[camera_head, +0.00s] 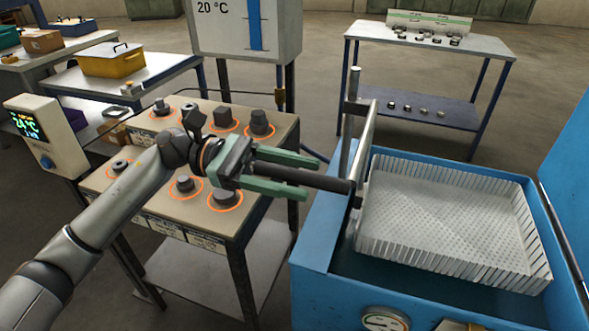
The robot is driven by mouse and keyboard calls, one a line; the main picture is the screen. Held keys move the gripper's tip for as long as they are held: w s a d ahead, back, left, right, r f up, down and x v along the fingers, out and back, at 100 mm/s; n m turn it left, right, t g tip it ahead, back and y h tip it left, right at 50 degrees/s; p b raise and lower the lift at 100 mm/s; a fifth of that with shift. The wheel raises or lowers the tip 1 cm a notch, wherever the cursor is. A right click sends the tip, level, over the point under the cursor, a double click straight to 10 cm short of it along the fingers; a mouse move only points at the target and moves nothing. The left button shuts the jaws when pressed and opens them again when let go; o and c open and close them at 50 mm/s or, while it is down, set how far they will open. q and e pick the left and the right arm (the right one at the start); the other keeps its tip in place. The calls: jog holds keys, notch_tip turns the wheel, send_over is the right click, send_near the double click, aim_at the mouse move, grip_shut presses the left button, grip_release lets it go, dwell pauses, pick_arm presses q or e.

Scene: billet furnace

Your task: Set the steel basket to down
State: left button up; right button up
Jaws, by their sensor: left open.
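The steel basket (445,215) is a pale perforated tray with slatted walls. It sits at the top of the blue tank (318,235), its rim around the level of the tank's edge. A metal post and bracket (366,135) stand at its left side, and a black bar handle (330,182) points left from there. My left gripper (318,179) is open, its green fingers on either side of the black handle in the picture. I cannot tell whether they touch it. My right gripper is not in view.
A workbench (150,200) with several dark metal pieces in orange rings lies under my left arm. A gauge (385,320) is on the tank's front. A blue panel (572,170) rises at the right. A shelf table (425,45) stands behind, with open floor between.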

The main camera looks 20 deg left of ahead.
pick_arm(q)
grip_shut()
dwell(0.5)
dwell(1.0)
